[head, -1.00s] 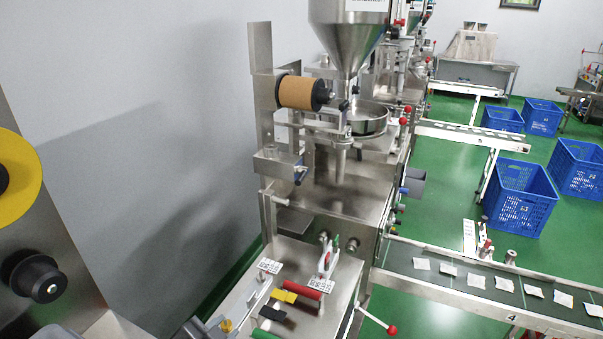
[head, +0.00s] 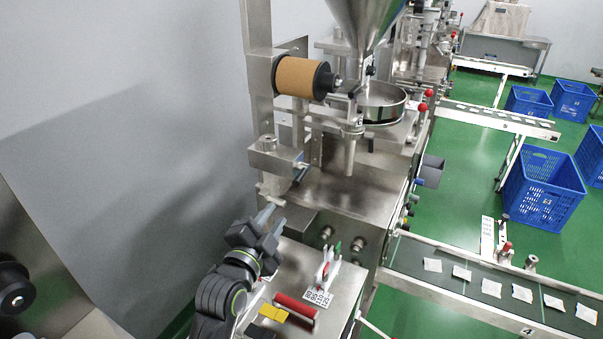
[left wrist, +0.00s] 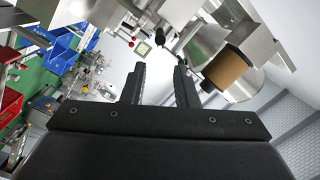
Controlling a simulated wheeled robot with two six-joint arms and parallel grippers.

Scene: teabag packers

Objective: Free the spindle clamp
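A brown roll (head: 297,77) sits on a spindle high on the packing machine; it also shows in the left wrist view (left wrist: 226,68). A dark round hub (head: 324,80) covers the roll's right end, with a small dark piece beside it. I cannot tell for sure which of these parts is the clamp, or whether it is locked. My left gripper (head: 272,211) is below and left of the roll, clear of it. In the left wrist view its two fingers (left wrist: 160,78) stand apart with nothing between them. My right gripper is not in view.
A steel bracket (head: 276,160) and a white-tipped rod (head: 268,197) stick out close to the left gripper. A hopper (head: 366,20) and a round pan (head: 384,104) stand right of the roll. Below, a bench holds a red cylinder (head: 296,306) and a yellow block (head: 273,313).

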